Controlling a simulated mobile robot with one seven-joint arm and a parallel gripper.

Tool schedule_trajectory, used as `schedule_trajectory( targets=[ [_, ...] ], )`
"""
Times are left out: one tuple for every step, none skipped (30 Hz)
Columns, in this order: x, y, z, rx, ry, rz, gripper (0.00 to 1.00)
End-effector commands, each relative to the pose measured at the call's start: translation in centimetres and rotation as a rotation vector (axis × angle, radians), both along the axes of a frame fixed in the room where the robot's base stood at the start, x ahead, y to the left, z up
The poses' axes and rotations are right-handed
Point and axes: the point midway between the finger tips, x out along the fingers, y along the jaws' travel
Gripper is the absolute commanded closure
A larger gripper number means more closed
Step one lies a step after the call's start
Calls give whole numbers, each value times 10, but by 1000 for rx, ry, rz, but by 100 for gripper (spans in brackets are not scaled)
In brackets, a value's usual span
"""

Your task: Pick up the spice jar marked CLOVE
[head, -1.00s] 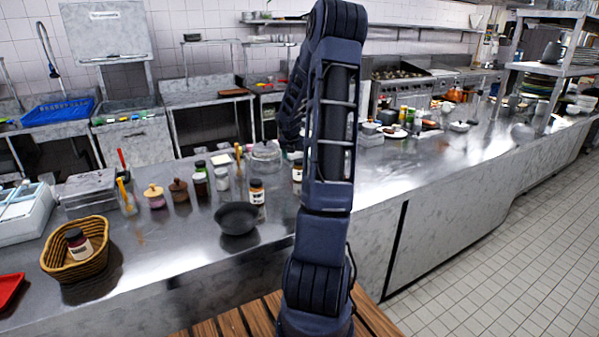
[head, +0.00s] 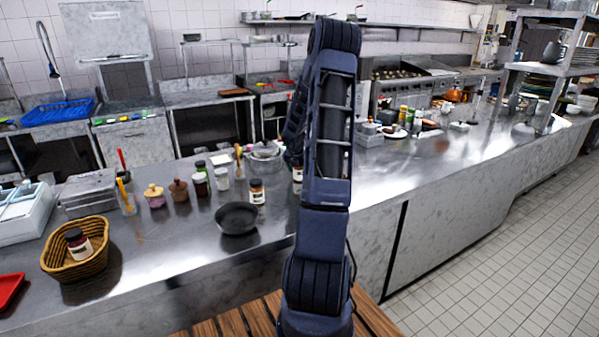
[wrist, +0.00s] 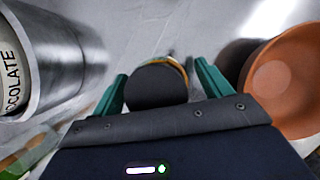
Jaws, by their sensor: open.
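In the wrist view my gripper (wrist: 163,86) is open, with a teal finger on each side of a jar with a dark round lid (wrist: 157,86). A thin amber edge shows below the lid. Its label is hidden, so I cannot tell whether it reads CLOVE, nor whether the fingers touch it.
In the wrist view a metal canister (wrist: 62,62) ending in "OCOLATE" stands left and a terracotta bowl (wrist: 284,85) right, both close. In the head view a dark bowl (head: 236,218), wicker basket (head: 75,270) and several small jars stand on the steel counter (head: 165,260).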

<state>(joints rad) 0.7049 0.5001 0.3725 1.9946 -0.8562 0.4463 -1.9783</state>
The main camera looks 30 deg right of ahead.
Motion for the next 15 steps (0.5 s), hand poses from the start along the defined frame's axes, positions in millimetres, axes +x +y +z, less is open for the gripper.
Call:
schedule_trajectory(
  targets=[
    [0,0,0,0,0,0,23],
    [0,0,0,0,0,0,23],
    [0,0,0,0,0,0,26],
    [0,0,0,0,0,0,32],
    [0,0,1,0,0,0,38],
    [0,0,1,0,0,0,46],
    [0,0,1,0,0,0,52],
    [0,0,1,0,0,0,58],
    [0,0,1,0,0,0,66],
    [0,0,1,0,0,0,72],
    [0,0,1,0,0,0,78],
    [0,0,1,-1,-1,0,78],
    [0,0,1,-1,-1,0,78],
    [0,0,1,-1,-1,0,78],
    [0,0,1,-1,-1,0,78]
  ],
)
